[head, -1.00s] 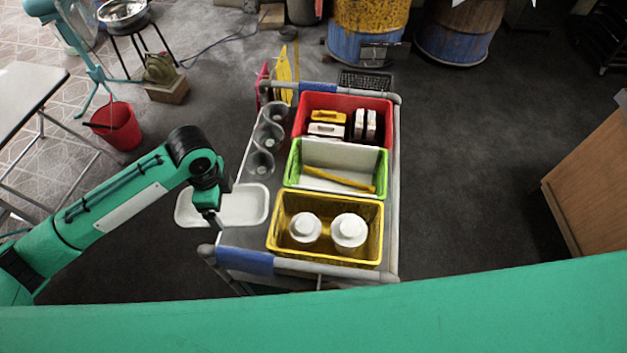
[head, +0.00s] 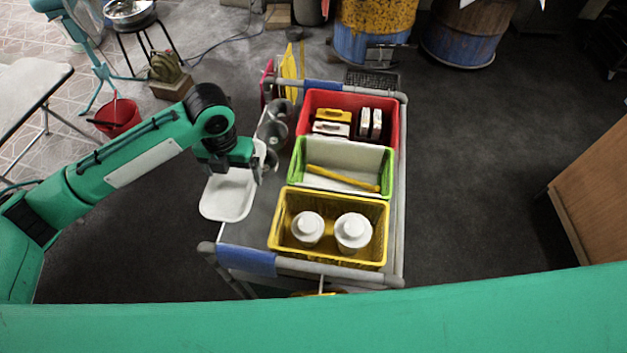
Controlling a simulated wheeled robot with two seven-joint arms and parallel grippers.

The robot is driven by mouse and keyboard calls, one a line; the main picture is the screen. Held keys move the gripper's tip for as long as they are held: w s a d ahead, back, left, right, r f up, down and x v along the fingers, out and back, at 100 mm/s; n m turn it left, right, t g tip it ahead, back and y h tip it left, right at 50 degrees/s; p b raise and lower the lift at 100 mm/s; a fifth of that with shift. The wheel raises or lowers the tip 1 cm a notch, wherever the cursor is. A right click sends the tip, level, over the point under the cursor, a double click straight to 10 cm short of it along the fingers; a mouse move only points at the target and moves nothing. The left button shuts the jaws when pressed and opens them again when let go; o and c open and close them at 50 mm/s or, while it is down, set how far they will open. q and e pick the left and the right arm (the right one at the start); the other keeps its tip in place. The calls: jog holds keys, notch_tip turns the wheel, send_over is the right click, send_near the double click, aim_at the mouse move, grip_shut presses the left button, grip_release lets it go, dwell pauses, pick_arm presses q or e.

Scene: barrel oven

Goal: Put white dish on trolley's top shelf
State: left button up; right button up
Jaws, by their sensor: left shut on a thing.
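The white dish (head: 229,196) is a shallow rounded rectangular tray. My left gripper (head: 257,172) is shut on its far right edge. The dish hangs over the left edge of the trolley, partly over the top shelf and partly over the floor. The gripper and wrist hide part of its far end. The trolley's top shelf (head: 239,233) is grey, with a bare strip along its left side near the front. My right gripper is not in view.
On the shelf stand a red bin (head: 348,97), a green bin (head: 376,161) and a yellow bin (head: 328,196) holding white jars. Several grey cups (head: 276,133) stand along the left side, partly behind my gripper. A wooden cabinet (head: 596,190) is at right.

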aim_at(251, 219)
pick_arm(q)
jog(key=shift+f, duration=0.35)
notch_tip(251, 219, down, 15)
jog(key=p, duration=0.3)
jog(key=shift+r, duration=0.1)
jog(key=shift+c, duration=0.2)
notch_tip(251, 219, down, 4)
jog(key=shift+r+p, duration=0.1)
jog(key=shift+p, duration=0.35)
jog(key=shift+f, duration=0.3)
jog(key=shift+f, duration=0.15)
jog(key=o, duration=0.8)
